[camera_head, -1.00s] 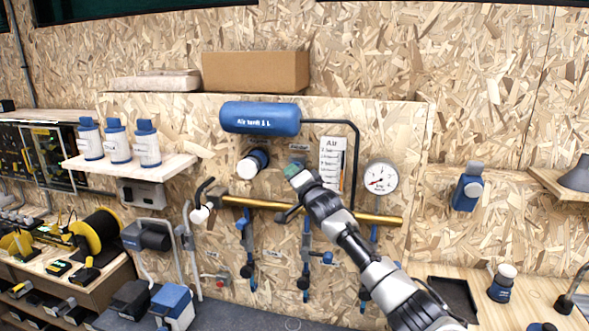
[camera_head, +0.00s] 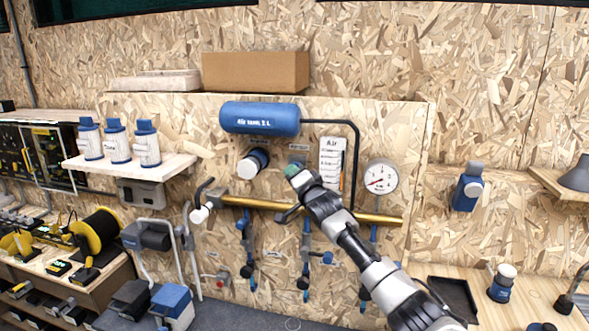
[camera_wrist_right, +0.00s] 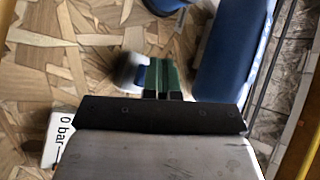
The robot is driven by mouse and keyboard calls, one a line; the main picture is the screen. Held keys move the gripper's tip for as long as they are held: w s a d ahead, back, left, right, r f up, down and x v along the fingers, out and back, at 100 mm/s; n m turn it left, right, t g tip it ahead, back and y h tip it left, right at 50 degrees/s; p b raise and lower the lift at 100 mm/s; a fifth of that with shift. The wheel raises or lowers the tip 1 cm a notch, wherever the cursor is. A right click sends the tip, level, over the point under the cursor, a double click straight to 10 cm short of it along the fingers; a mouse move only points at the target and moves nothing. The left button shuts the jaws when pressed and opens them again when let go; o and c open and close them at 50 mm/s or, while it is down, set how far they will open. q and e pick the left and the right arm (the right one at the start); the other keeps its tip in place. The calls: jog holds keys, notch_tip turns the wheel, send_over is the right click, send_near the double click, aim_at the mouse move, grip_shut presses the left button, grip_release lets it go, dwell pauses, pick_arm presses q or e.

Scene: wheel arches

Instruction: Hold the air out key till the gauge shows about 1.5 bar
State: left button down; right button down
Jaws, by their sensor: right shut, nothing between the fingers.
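The round white gauge (camera_head: 381,177) hangs on the wooden panel at the right. Its red needle points down-left; its numbers are too small to read. My right gripper (camera_head: 293,171) is in front of the panel, left of the gauge, just below a small label. Its green fingertips (camera_wrist_right: 163,76) are shut together and empty in the right wrist view. A small blurred grey-white piece is beside them; I cannot tell if it is the air out key or if they touch. In the head view the gripper hides that spot. My left gripper is not in view.
The blue air tank (camera_head: 260,118) is above my gripper, with a black pipe (camera_head: 357,160) running right and down. A brass pipe (camera_head: 250,203) with hanging blue fittings runs below. A white printed card (camera_head: 332,163) is to the right.

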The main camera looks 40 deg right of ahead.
jog(key=shift+s+a+f, duration=0.1)
jog(key=shift+s+a, duration=0.45)
jog(key=shift+a, duration=0.05)
jog(key=s+a+p, duration=0.2)
jog(key=s+a, duration=0.1)
jog(key=shift+s+a, duration=0.15)
jog(key=shift+a, duration=0.25)
dwell(0.5)
